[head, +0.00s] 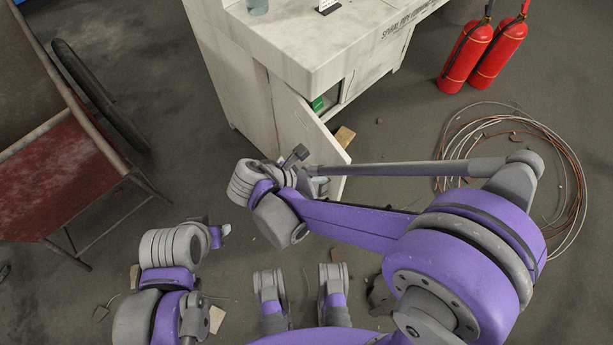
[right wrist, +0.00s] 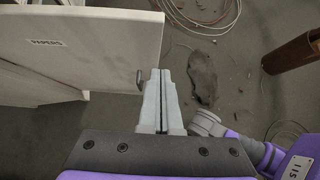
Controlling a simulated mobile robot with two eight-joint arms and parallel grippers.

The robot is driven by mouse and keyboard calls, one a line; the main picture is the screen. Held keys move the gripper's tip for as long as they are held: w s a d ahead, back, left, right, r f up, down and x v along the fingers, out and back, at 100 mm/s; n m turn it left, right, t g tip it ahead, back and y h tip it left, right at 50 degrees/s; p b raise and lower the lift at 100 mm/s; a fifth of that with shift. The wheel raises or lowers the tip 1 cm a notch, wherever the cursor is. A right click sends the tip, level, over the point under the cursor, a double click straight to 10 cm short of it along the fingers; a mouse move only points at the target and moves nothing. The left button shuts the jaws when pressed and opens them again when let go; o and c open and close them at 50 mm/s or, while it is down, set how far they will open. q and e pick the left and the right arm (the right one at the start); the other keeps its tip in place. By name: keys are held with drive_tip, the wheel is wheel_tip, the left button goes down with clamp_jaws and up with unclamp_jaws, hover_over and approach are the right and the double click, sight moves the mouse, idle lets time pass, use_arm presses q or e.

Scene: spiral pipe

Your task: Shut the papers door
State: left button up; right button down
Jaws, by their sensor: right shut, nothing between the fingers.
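The papers door (head: 308,132) is a white panel that stands open from the white cabinet (head: 250,85), swung out toward me. In the right wrist view the papers door (right wrist: 100,42) fills the upper left and carries a "PAPERS" label (right wrist: 47,42). A small dark handle (right wrist: 140,78) sits near its edge. My right gripper (head: 296,155) is by the door in the head view. Its fingers (right wrist: 160,72) are shut and empty, just right of the handle; I cannot tell if they touch it. My left gripper (head: 225,229) is low on the left, away from the door, its jaws unclear.
Green items (head: 317,104) show inside the cabinet. Two red fire extinguishers (head: 482,50) stand at the right beside a large coil of wire (head: 515,150). A red cart (head: 60,180) is at the left. Small debris lies on the floor, including a brown block (head: 345,136).

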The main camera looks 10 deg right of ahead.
sight(345, 170)
use_arm(q)
drive_tip(key=shift+f, duration=0.45)
use_arm(e)
drive_tip(key=shift+w+d+f, duration=0.3)
drive_tip(key=shift+w+d, duration=0.15)
drive_tip(key=shift+d, duration=0.4)
drive_tip(key=shift+w+d+f, duration=0.3)
drive_tip(key=shift+w+d, duration=0.1)
drive_tip(key=shift+d, duration=0.5)
drive_tip(key=shift+w+d+f, duration=0.3)
drive_tip(key=shift+w+d, duration=0.15)
drive_tip(key=shift+d, duration=0.4)
drive_tip(key=shift+d, duration=0.15)
